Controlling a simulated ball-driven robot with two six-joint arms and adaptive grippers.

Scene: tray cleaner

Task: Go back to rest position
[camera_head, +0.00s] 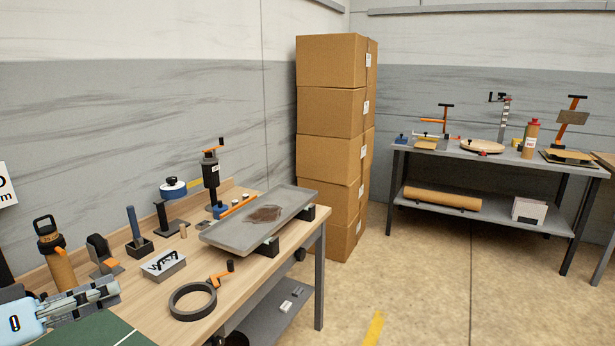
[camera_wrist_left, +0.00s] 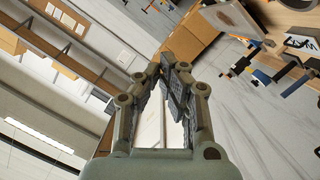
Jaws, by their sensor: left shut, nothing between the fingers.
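My left gripper (camera_head: 112,289) comes in at the lower left of the head view, low beside the orange-brown bottle (camera_head: 62,270). It is shut with nothing between its fingers. The left wrist view shows the gripper's fingers (camera_wrist_left: 169,68) close together. It is tilted there, with the workbench at the upper right. A grey tray (camera_head: 228,236) with a dark brown stain rests on black supports on the wooden workbench (camera_head: 150,295), well to the right of the gripper. My right gripper is not in view.
The workbench also holds a black ring clamp (camera_head: 193,301), a label block (camera_head: 163,265), a blue-handled tool (camera_head: 135,228) and a dark stand tool (camera_head: 211,175). Stacked cardboard boxes (camera_head: 331,115) stand behind it. A second table (camera_head: 470,160) stands at the right. The floor between is clear.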

